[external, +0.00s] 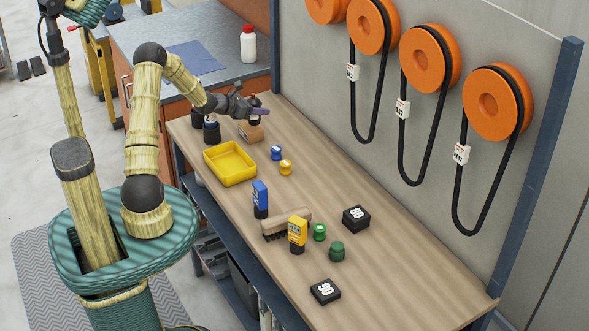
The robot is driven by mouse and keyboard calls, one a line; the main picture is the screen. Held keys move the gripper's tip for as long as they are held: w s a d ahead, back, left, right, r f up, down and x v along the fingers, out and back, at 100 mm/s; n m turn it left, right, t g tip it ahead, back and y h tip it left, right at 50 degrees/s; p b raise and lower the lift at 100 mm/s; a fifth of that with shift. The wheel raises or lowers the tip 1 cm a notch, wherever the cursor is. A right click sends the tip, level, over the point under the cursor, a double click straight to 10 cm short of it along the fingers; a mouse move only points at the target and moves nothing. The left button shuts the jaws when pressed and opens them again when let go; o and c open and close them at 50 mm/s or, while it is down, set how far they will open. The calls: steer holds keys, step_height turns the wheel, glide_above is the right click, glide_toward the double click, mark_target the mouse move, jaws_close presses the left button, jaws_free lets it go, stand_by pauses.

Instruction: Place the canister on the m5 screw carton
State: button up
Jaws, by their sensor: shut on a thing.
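My gripper (247,107) is over the far end of the workbench, small in the external view. It is shut on a small purple thing (263,114), which I take to be the canister; it looks tilted on its side. A dark bottle with a reddish band (254,99) shows right by the fingers, and I cannot tell if they touch it. A small brown carton (251,133) is just below the gripper. Its label cannot be read, so I cannot tell for sure that it is the m5 screw carton.
A yellow tray (231,177) lies nearer, with dark bottles (211,130) beyond it. The wall-side strip is mostly clear.

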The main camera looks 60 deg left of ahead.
steer(key=shift+f, duration=1.4)
steer(key=shift+f, duration=0.1)
steer(key=shift+f, duration=0.1)
steer(key=o, duration=1.2)
steer(key=shift+c, duration=0.2)
steer(key=shift+r, duration=0.25)
steer(key=b+v, duration=0.1)
steer(key=v, duration=1.1)
